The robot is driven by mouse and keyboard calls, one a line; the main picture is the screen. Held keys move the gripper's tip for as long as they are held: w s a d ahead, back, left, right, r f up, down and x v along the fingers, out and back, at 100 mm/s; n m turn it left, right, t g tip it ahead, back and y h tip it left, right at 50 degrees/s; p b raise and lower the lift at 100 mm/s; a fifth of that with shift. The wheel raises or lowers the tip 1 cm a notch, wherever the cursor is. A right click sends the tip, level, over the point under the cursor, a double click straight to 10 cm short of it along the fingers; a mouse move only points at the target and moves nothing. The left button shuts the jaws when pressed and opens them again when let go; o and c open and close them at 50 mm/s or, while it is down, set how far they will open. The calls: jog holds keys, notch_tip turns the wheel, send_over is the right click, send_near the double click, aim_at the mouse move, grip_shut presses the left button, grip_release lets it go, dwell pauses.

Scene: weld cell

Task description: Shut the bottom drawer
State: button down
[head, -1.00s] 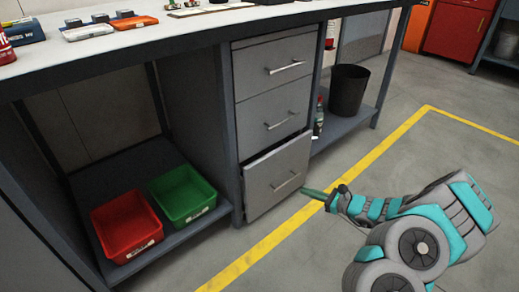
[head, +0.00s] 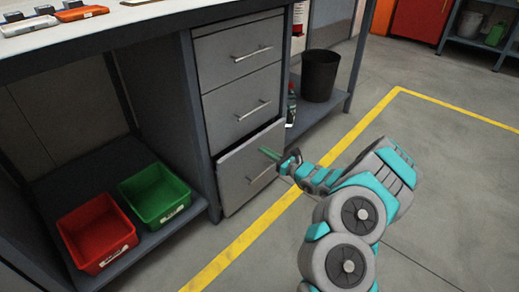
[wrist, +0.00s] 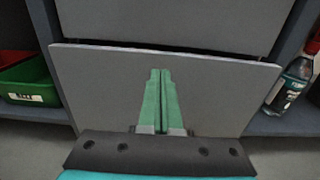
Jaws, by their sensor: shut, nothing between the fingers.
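The bottom drawer (head: 243,172) is the lowest of three grey drawers under the workbench. It stands slightly open, its front out past the drawers above and a dark gap along its top edge. It also fills the middle of the wrist view (wrist: 215,95). Its bar handle (head: 262,172) shows in the head view; in the wrist view I cannot see it. My gripper (head: 268,153) has its green fingers shut and empty, pointing at the upper part of the drawer front. In the wrist view the fingertips (wrist: 160,72) lie over the front; I cannot tell whether they touch it.
A red bin (head: 97,235) and a green bin (head: 155,195) sit on the low shelf left of the drawers. A black bucket (head: 320,76) and a dark bottle (head: 291,106) stand on the right shelf. The floor past the yellow line (head: 345,140) is clear.

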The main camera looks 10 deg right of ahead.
aim_at(253, 145)
jog(key=shift+x, duration=1.55)
jog(key=b+x, duration=0.1)
jog(key=x, duration=0.2)
jog(key=shift+w+a+f+b, duration=0.2)
jog(key=shift+w+a+b, duration=0.05)
jog(key=shift+b, duration=0.1)
jog(key=shift+w+a, duration=0.15)
jog(key=shift+w, duration=0.15)
jog(key=shift+w+r, duration=0.2)
jog(key=shift+r, duration=0.15)
jog(key=shift+s, duration=0.1)
